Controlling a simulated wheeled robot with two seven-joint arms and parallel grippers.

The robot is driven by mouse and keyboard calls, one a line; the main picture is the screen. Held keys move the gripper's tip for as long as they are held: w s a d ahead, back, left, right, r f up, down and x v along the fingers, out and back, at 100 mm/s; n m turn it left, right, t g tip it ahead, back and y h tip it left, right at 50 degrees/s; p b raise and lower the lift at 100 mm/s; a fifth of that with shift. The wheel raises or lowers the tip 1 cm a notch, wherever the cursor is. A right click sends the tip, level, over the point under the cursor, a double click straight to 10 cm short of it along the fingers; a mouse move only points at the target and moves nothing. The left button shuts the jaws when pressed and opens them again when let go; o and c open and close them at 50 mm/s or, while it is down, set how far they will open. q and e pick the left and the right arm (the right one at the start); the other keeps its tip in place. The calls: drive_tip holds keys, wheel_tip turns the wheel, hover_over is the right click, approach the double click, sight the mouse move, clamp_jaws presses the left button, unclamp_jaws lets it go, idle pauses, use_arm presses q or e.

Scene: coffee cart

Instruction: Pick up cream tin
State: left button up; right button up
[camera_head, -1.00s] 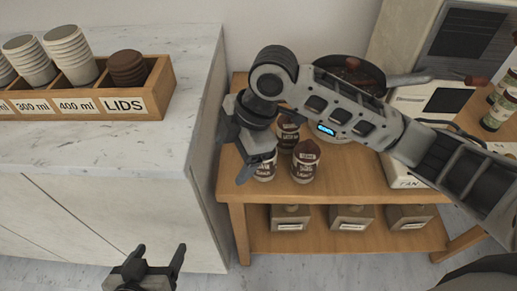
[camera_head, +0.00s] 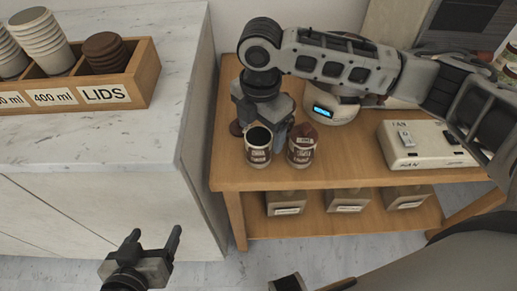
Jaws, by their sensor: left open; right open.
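Two labelled tins stand upright at the front left of the wooden cart: a left tin (camera_head: 258,149) with a dark open-looking top, and a right tin (camera_head: 302,150) with a brown top. The label print is too small to tell which is the cream tin. My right gripper (camera_head: 281,135) is open and points down just behind these two tins. One finger shows between them; the other is mostly hidden. Whether it touches a tin or has another tin between its jaws cannot be seen. My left gripper (camera_head: 154,236) is open and empty, low in front of the counter.
A marble counter (camera_head: 110,142) at left carries a cup and lid rack (camera_head: 145,80).

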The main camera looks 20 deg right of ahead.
sight(258, 144)
drive_tip(key=shift+a+f, duration=0.15)
drive_tip(key=shift+f, duration=1.2)
drive_tip(key=shift+a+f, duration=0.1)
drive_tip(key=shift+f, duration=1.25)
drive_tip(key=shift+w, duration=0.1)
drive_tip(key=c, duration=1.2)
